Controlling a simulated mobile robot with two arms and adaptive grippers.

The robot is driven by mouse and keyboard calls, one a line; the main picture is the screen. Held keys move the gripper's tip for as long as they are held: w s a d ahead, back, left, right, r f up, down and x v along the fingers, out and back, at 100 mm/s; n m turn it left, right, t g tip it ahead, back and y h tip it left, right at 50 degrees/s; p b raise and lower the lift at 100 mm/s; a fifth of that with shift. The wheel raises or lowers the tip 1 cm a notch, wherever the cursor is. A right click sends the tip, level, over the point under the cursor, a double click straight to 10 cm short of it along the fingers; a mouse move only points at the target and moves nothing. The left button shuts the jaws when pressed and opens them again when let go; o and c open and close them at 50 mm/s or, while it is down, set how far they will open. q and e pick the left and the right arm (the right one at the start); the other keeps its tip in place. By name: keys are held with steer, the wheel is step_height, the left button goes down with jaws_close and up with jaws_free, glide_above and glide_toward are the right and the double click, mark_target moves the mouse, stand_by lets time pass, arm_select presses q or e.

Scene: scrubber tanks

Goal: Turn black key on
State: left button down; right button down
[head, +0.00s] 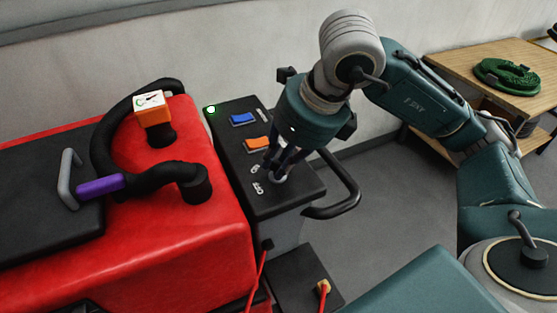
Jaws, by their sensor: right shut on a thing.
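My right gripper (280,176) points down onto the near part of the black control panel (234,158). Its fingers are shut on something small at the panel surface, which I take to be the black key. The key itself is hidden between and behind the fingers, so I cannot tell which way it is turned. White markings (257,187) show on the panel just left of the fingers. A green light (211,109) glows at the panel's far left corner. My left gripper is not in view.
A blue switch (243,119) and an orange switch (257,145) sit on the panel behind the gripper. A black handle (345,190) curves out at the panel's right. The red machine body (190,240) is left. A wooden table (470,60) with a green hose (507,77) stands back right.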

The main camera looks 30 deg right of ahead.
steer(key=c, duration=1.6)
jaws_free()
steer(key=shift+c, duration=0.2)
steer(key=shift+r, duration=0.15)
steer(key=v, duration=1.2)
steer(key=shift+s, duration=0.1)
